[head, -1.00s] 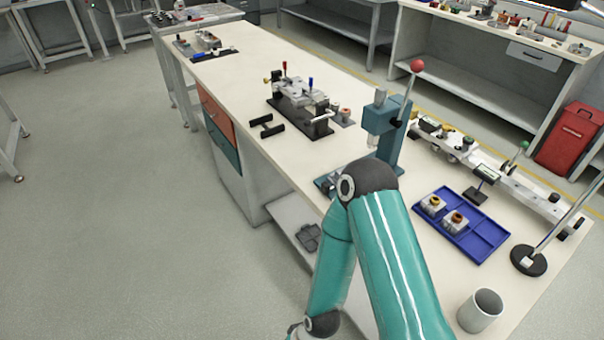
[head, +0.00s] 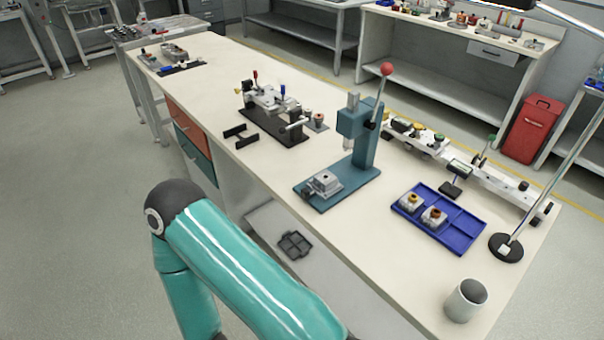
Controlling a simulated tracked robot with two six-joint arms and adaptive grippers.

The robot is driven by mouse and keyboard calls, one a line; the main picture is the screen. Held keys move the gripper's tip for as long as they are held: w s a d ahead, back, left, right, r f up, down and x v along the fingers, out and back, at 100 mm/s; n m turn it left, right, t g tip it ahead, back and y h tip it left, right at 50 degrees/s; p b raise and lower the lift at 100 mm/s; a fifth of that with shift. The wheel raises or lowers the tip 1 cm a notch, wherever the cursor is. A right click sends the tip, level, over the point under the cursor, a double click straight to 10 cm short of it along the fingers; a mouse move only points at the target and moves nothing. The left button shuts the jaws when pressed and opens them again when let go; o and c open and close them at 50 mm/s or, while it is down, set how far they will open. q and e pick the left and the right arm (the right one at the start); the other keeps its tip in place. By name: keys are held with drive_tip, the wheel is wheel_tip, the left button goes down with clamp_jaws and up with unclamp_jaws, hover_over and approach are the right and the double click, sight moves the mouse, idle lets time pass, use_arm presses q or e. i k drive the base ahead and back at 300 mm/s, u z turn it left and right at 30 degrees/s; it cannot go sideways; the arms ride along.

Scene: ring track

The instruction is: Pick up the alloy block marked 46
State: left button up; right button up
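No number is legible on any block, so I cannot tell which one is marked 46. Two small pale metal blocks with coloured round tops, a left block (head: 411,202) and a right block (head: 433,217), sit in the left compartments of a blue tray (head: 465,238). A grey metal block (head: 323,183) rests on the base of the teal lever press (head: 357,130). A teal arm of mine bends in the lower left, beside the bench front. Neither gripper is in view.
A stand with a round black base (head: 506,247) is right of the tray. A clamping fixture (head: 272,112) stands behind the press. A dark divided tray (head: 294,244) lies on the lower shelf.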

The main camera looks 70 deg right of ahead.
sight(325, 185)
drive_tip(key=u, duration=0.1)
drive_tip(key=i, duration=2.7)
drive_tip(key=z, duration=2.1)
drive_tip(key=i, duration=0.15)
drive_tip(key=z, duration=2.15)
drive_tip(key=i, duration=0.85)
drive_tip(key=u, duration=0.05)
